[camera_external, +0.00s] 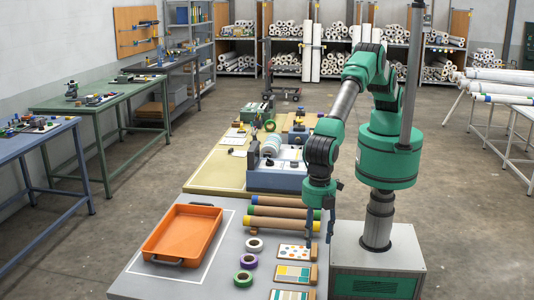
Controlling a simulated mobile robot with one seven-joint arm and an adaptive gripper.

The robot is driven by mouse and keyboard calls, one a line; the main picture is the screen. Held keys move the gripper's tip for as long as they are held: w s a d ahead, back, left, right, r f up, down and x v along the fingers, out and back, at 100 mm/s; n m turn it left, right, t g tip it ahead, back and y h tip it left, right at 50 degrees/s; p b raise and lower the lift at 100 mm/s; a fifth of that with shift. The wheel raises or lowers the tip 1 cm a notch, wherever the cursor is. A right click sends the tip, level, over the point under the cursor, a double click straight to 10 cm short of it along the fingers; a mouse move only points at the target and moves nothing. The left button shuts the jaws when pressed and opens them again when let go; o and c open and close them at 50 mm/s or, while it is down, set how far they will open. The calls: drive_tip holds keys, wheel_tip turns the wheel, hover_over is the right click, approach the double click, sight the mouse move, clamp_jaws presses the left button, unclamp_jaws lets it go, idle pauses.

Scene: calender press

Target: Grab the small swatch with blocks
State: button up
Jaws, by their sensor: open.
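The small swatch with blocks (292,274) lies flat on the grey table (140,283), near its right edge. It shows yellow, grey and teal blocks, with a brown strip at its right end. My gripper (318,240) points down behind and to the right of it, apart from it, beside a dotted swatch (293,252). My gripper is open, with nothing visible between its fingers. The dotted swatch has orange spots and lies just behind the block swatch.
White, purple and green tape rolls (248,261) lie left of the swatches. Several cardboard tubes (280,212) lie behind them, close to my gripper. An orange tray (182,260) stands inside a white outline at the left. A blue-grey press (275,180) stands farther back.

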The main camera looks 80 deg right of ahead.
hover_over(313, 272)
drive_tip(key=shift+d+f, duration=0.1)
drive_tip(key=shift+f, duration=4.1)
drive_tip(key=shift+f, duration=0.1)
drive_tip(key=shift+f+b, duration=0.5)
drive_tip(key=shift+f, duration=2)
clamp_jaws()
